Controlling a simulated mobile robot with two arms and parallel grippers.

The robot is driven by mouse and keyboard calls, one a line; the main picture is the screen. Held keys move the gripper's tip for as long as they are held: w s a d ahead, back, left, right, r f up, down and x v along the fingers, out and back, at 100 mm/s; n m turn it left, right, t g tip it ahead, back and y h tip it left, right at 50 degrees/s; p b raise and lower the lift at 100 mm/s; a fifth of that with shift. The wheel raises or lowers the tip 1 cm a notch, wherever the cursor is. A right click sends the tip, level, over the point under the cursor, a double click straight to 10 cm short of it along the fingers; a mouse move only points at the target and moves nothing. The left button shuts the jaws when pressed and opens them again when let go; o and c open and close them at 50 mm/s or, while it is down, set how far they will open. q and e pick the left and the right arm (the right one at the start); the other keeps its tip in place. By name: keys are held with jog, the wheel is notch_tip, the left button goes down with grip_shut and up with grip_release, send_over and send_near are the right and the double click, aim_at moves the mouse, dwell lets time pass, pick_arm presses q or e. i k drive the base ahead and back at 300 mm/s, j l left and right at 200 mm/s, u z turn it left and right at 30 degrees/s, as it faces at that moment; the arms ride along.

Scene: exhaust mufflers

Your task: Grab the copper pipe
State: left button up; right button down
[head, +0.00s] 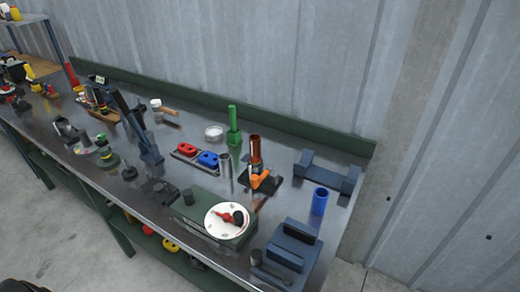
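The copper pipe (256,149) stands upright on the right half of the metal workbench. It is a short brown-orange tube with an open top. An orange tool or clamp (261,179) on a dark base sits at its foot and hides its lower end. I cannot tell whether the clamp holds the pipe. Neither of my grippers shows in the head view.
The workbench (158,195) is crowded. A green bottle-like object (233,127), a grey tube (224,166), a green box with a white dial (227,220), a blue cylinder (319,201) and a dark blue vise-like block (293,246) surround the pipe. A corrugated wall (290,60) stands behind.

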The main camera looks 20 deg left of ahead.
aim_at(255, 140)
jog(key=j+z, duration=0.25)
jog(key=j, duration=0.15)
jog(key=k+j+z, duration=0.2)
jog(key=j, duration=0.2)
jog(key=j+z, duration=0.25)
jog(key=j, duration=0.15)
